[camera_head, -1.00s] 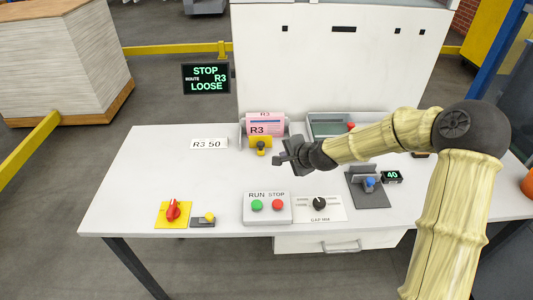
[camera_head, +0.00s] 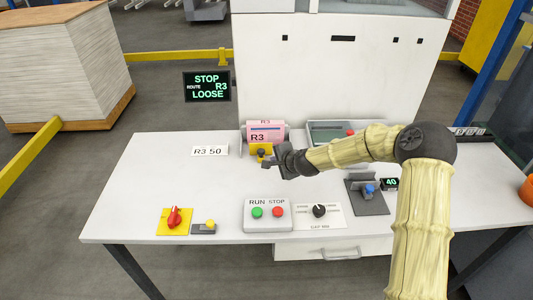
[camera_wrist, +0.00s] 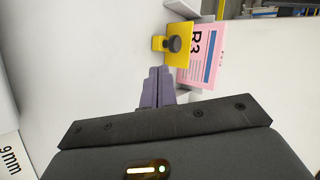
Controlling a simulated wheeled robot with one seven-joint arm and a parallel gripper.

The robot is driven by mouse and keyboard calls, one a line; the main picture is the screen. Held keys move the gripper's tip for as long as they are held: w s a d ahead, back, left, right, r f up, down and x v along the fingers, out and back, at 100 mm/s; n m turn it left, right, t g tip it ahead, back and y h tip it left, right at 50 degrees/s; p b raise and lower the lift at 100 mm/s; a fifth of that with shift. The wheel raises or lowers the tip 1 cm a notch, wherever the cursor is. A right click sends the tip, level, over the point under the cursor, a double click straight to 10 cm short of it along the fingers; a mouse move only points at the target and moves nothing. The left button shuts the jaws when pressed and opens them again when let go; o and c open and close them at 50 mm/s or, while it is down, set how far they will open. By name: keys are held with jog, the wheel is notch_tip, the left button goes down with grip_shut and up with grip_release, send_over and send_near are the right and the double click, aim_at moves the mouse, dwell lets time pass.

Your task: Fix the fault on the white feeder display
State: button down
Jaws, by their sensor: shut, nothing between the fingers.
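The black display (camera_head: 207,87) reads "STOP ROUTE R3 LOOSE" in green. A pink R3 bundle or card (camera_head: 265,133) stands at the back of the white table, with a yellow block and dark knob (camera_head: 261,151) in front of it. The wrist view also shows the pink R3 piece (camera_wrist: 205,55) and the yellow part with its dark round knob (camera_wrist: 160,43). My gripper (camera_head: 268,163) is shut and empty, just in front and right of the yellow part. Its closed fingers (camera_wrist: 158,88) point toward the knob, apart from it in the wrist view.
A sign (camera_head: 209,151) reads "R3 50". The RUN/STOP box (camera_head: 267,214), a black dial panel (camera_head: 318,215), a red rotary switch (camera_head: 174,217) and a yellow button (camera_head: 210,224) line the front. A grey fixture with blue knob (camera_head: 369,189) stands beside a "40" readout (camera_head: 391,184).

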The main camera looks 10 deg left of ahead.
aim_at(261, 153)
jog(key=x, duration=0.2)
jog(key=p+x, duration=0.1)
jog(key=x, duration=0.2)
jog(key=shift+w+a+r+p, duration=0.2)
jog(key=shift+r+p, duration=0.1)
jog(key=shift+r, duration=0.15)
jog(key=shift+w+a+f, duration=0.3)
jog(key=shift+w+a, duration=0.35)
jog(key=shift+w, duration=0.05)
